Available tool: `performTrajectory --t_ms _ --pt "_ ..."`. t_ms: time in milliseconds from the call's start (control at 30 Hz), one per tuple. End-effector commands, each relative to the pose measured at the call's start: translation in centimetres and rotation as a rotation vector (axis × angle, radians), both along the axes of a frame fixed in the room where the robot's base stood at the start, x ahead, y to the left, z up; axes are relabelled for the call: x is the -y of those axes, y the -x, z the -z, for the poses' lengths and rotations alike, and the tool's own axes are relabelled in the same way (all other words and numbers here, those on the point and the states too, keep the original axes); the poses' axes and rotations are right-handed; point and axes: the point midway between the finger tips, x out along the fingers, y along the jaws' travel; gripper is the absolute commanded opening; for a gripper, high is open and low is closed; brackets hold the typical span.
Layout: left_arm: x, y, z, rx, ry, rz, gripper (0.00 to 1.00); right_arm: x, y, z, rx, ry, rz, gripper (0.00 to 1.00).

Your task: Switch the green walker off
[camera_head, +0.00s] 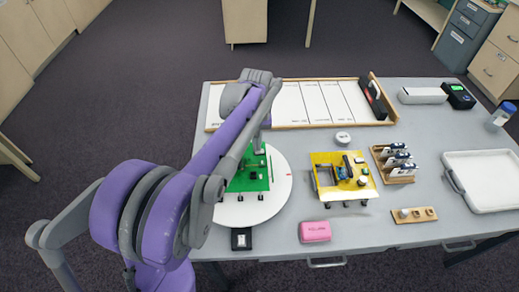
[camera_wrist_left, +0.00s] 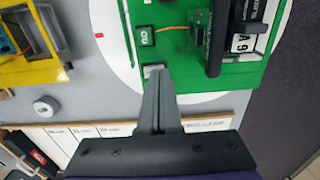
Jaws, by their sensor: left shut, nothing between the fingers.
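The green walker (camera_head: 262,182) sits on a white round disc (camera_head: 250,212) left of the table's middle, partly covered by my left arm. In the left wrist view the green walker (camera_wrist_left: 178,70) shows a small dark square with green marking (camera_wrist_left: 146,36), wires, and dark parts on its right. A small pale grey block (camera_wrist_left: 153,70) sits at its near edge. My left gripper (camera_wrist_left: 157,82) is shut and empty, its fingertips right at this block. I cannot tell whether they touch it, and the fingertips hide part of it. My right gripper is not in view.
A yellow walker (camera_head: 325,188) stands just right of the disc. A pink case (camera_head: 315,232), a small black box (camera_head: 241,239), a rack of devices (camera_head: 395,178) and a white tray (camera_head: 485,180) stand around. A wooden-framed board (camera_head: 320,100) lies at the back.

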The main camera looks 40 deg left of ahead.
Motion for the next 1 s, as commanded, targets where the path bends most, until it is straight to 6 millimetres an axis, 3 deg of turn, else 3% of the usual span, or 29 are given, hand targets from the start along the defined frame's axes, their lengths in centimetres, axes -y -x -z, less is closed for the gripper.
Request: performTrajectory --t_ms 700,1000 --pt "0.0 -0.1 -6.1 0.001 0.0 0.0 0.0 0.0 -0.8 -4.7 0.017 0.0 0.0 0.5" --pt "0.0 0.0 -6.2 0.001 -0.001 0.0 0.0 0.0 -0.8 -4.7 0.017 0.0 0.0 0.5"
